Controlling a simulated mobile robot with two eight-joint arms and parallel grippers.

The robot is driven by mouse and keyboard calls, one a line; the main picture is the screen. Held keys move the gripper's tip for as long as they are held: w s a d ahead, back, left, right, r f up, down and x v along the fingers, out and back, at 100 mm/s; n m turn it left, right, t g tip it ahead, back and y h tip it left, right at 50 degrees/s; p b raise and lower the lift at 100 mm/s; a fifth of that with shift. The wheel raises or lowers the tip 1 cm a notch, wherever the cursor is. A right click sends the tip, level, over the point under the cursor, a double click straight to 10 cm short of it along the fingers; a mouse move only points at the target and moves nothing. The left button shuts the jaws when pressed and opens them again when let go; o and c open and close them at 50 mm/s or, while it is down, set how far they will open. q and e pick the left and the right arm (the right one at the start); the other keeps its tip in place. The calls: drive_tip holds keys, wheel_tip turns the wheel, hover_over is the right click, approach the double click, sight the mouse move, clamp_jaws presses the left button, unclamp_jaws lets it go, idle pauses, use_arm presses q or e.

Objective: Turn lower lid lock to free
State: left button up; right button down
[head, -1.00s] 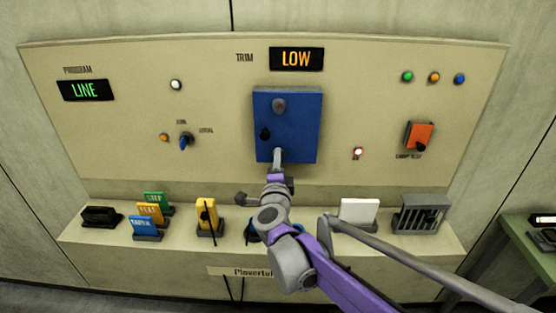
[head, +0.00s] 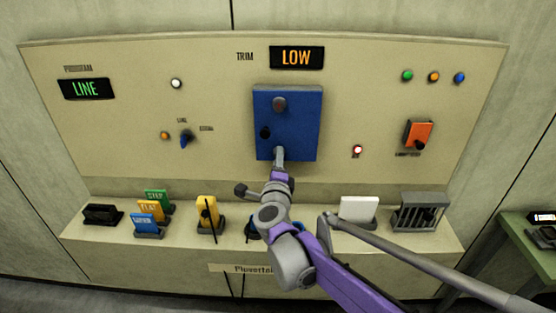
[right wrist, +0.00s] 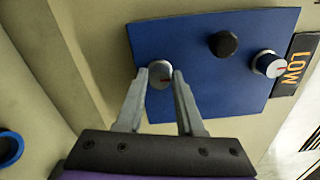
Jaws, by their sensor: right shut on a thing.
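The blue lid (head: 303,125) is closed flat against the panel, below the amber LOW display (head: 297,58). The upper lid lock (head: 279,104) is a round grey knob near the lid's top edge; in the right wrist view this lock (right wrist: 268,64) shows a red mark. A black knob (head: 265,133) sits on the lid's left side. My right gripper (head: 279,156) is at the lid's lower edge. In the right wrist view, its two fingers (right wrist: 162,82) are shut on the lower lid lock (right wrist: 160,72), one on each side. My left gripper is out of view.
A ledge below the panel holds several coloured tags (head: 148,222), a yellow block (head: 207,212), a white block (head: 359,209) and a dark slotted holder (head: 420,211). An orange switch (head: 418,133) is right of the lid. A green table (head: 515,235) stands far right.

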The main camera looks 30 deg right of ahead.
drive_tip(key=c, duration=0.5)
unclamp_jaws()
drive_tip(key=v, duration=1)
drive_tip(key=shift+s+a+b, duration=0.15)
drive_tip(key=shift+s+b, duration=0.15)
drive_tip(key=shift+s, duration=0.05)
drive_tip(key=shift+a, duration=0.1)
drive_tip(key=s+a+f+n+y, duration=0.25)
drive_tip(key=a+n+y, duration=0.35)
drive_tip(key=n, duration=0.3)
drive_tip(key=s+a+f+n+y, duration=0.1)
drive_tip(key=a+f+n+y, duration=0.4)
drive_tip(key=n, duration=0.3)
drive_tip(key=s+f+n+g, duration=0.3)
drive_tip(key=s+f, duration=0.1)
drive_tip(key=s, duration=0.1)
drive_tip(key=s+d+f+n+g+h, duration=0.1)
drive_tip(key=s+f+n+g, duration=0.2)
drive_tip(key=s+f, duration=0.2)
drive_tip(key=s+d+f+n+g, duration=0.1)
drive_tip(key=s+f+n+g, duration=0.2)
drive_tip(key=s+f, duration=0.2)
drive_tip(key=shift+s+d+f+n+g+p, duration=0.1)
drive_tip(key=shift+s+f+n+g+p, duration=0.15)
drive_tip(key=shift+s+n+g+p, duration=0.2)
